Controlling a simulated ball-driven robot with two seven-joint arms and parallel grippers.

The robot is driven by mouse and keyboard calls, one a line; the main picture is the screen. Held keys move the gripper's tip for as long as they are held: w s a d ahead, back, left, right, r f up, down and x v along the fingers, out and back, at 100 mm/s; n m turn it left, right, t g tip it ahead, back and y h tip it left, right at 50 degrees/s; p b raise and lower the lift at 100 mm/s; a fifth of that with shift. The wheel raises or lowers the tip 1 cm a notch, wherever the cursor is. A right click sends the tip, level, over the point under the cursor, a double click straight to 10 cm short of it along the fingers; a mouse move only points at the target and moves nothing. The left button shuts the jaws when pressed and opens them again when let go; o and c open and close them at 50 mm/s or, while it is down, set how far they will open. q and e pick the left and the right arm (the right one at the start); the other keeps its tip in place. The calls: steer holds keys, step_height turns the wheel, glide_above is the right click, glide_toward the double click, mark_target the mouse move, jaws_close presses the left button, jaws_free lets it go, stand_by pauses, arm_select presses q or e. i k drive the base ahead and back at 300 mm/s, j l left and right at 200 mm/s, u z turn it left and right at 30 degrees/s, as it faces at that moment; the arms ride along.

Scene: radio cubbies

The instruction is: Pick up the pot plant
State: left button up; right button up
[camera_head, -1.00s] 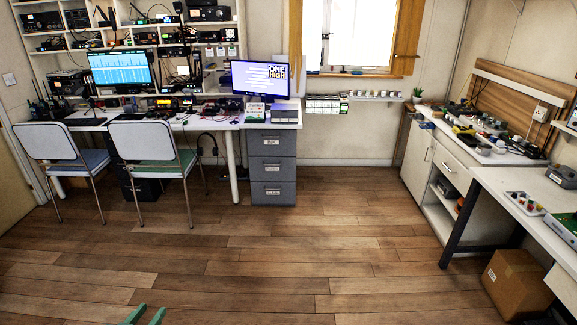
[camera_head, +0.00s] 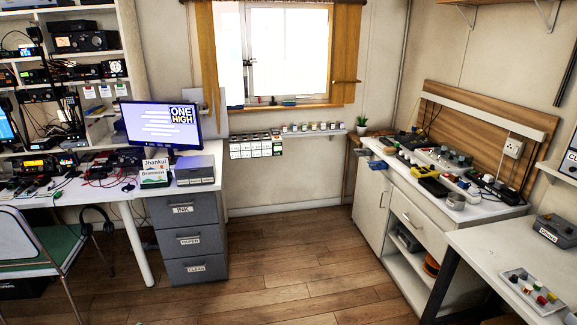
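A small pot plant (camera_head: 361,126) with green leaves in a light pot stands in the far corner. It is at the back left end of the white counter (camera_head: 470,214), near the right end of the wall shelf. I cannot tell which surface its base rests on. Neither of my grippers shows in the head view now, and the plant is well ahead of me.
Clear wooden floor (camera_head: 290,265) runs between the grey drawer cabinet (camera_head: 189,240) on the left and the counter on the right. A chair (camera_head: 35,250) stands at the left edge. A white table (camera_head: 515,255) juts in at the lower right. Tools and small parts cover the counter top.

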mark_target(362, 128)
steer(key=i+z, duration=0.15)
steer(key=i, duration=1.25)
steer(key=i+j+z, duration=0.15)
steer(key=i, duration=1.3)
steer(key=i+z, duration=0.15)
steer(key=i, duration=0.6)
steer(key=i+j+z, duration=0.15)
steer(key=i, duration=0.65)
steer(key=i+z, duration=0.5)
steer(key=i+j+z, duration=0.2)
steer(key=i+z, duration=0.3)
steer(key=i, duration=0.1)
